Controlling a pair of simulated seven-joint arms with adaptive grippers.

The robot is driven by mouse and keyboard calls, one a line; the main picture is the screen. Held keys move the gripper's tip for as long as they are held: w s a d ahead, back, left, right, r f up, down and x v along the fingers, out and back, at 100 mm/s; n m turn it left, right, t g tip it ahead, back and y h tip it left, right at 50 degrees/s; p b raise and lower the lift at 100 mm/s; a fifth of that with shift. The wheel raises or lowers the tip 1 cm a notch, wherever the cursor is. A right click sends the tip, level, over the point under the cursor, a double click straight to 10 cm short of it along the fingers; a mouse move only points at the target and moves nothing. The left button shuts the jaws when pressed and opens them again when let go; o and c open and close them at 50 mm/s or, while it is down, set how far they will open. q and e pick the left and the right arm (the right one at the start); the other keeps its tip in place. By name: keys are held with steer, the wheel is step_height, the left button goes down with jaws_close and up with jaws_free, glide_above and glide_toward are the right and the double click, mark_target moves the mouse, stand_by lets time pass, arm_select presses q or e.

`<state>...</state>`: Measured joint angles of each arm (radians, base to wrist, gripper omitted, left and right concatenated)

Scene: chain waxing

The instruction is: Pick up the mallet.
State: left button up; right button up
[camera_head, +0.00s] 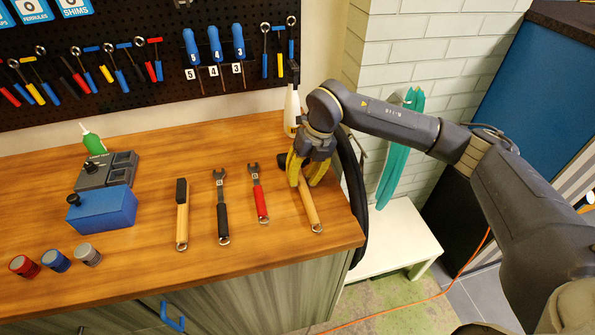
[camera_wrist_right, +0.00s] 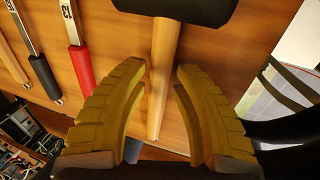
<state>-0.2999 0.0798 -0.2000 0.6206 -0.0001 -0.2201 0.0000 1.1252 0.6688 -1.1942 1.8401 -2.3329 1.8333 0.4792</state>
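The mallet lies on the wooden bench at its right end, its wooden handle (camera_head: 308,207) pointing toward the front edge. Its black head is partly hidden by my right gripper in the head view. In the right wrist view the black head (camera_wrist_right: 176,8) is at the top and the handle (camera_wrist_right: 163,75) runs down between my yellow fingers. My right gripper (camera_head: 306,184) points down over the mallet near its head. Its fingers (camera_wrist_right: 160,82) are apart, one on each side of the handle, with gaps showing. My left gripper is not in view.
A red-handled wrench (camera_head: 261,203), a black-handled wrench (camera_head: 222,215) and a wooden-handled brush-like tool (camera_head: 182,215) lie left of the mallet. A white bottle (camera_head: 292,108) stands behind the gripper. A blue box (camera_head: 105,209) is farther left. The bench edge is close on the right.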

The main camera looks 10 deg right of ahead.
mark_target(301, 178)
steer(key=shift+a+f, duration=0.15)
steer(key=shift+f, duration=0.45)
steer(key=shift+c, duration=0.4)
jaws_close()
step_height(301, 178, up, 20)
stand_by(0.3)
